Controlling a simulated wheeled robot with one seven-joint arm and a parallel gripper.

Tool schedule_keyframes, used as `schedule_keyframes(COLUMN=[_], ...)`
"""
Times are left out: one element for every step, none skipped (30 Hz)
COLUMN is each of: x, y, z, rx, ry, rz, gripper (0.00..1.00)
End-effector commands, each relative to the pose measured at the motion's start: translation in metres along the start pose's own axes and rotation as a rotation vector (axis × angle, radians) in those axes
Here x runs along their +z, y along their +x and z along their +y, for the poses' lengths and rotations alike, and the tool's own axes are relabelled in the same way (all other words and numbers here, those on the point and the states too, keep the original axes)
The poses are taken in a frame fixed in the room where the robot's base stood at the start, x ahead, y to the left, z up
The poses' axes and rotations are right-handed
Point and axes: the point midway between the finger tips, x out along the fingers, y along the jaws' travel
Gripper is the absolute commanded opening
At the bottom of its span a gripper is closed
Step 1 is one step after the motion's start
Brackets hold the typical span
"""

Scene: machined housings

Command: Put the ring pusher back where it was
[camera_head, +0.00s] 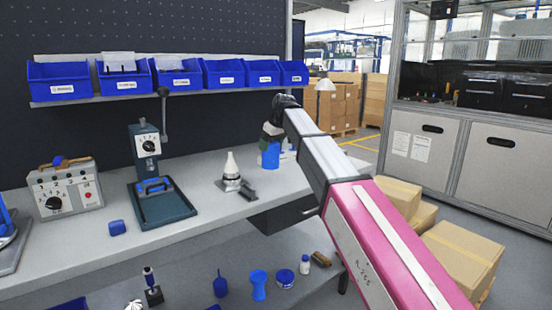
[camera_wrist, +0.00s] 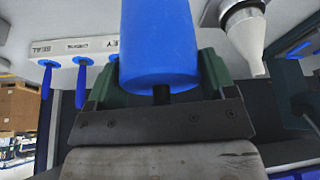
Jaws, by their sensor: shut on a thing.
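My gripper (camera_head: 271,136) is over the right end of the grey bench, with its dark green fingers shut on a blue cylinder, which I take to be the ring pusher (camera_head: 270,156). In the wrist view the blue cylinder (camera_wrist: 160,45) fills the space between the green fingers (camera_wrist: 158,85), and a short dark stem shows at its near end. In the head view it hangs below the fingers; I cannot tell whether its lower end touches the bench.
A white labelled rack (camera_wrist: 73,47) with blue-handled tools is beside the gripper. A green press (camera_head: 150,170) and control box (camera_head: 65,190) are farther left. Blue bins (camera_head: 175,75) hang above.

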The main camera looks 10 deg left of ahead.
Motion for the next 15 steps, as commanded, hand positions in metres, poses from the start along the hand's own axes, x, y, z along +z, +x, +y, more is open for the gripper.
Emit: schedule_keyframes(x=[0.001,0.002,0.003,0.003,0.004,0.005,0.005,0.006,0.006,0.007,0.008,0.01,0.011,0.013,0.015], y=[0.005,0.008,0.011,0.012,0.013,0.015,0.016,0.016,0.018,0.019,0.021,0.024,0.028,0.031,0.036], z=[0.01,0.015,0.019,0.022,0.025,0.027,0.029,0.03,0.03,0.03,0.03,0.03,0.03,0.029,0.029], rx=[0.0,0.0,0.0,0.001,0.001,0.001,0.001,0.001,0.001,0.001,0.0,0.0,0.0,0.0,0.0], ry=[0.002,0.001,0.001,0.001,0.0,0.0,0.0,0.0,0.0,0.0,0.0,-0.001,-0.001,-0.001,-0.001], rz=[-0.001,0.0,0.0,0.0,0.001,0.001,0.001,0.001,0.0,0.0,0.0,-0.001,-0.001,-0.001,-0.001], gripper=[0.49,0.49,0.49,0.49,0.49,0.49,0.49,0.49,0.49,0.49,0.49,0.49,0.49,0.49,0.49])
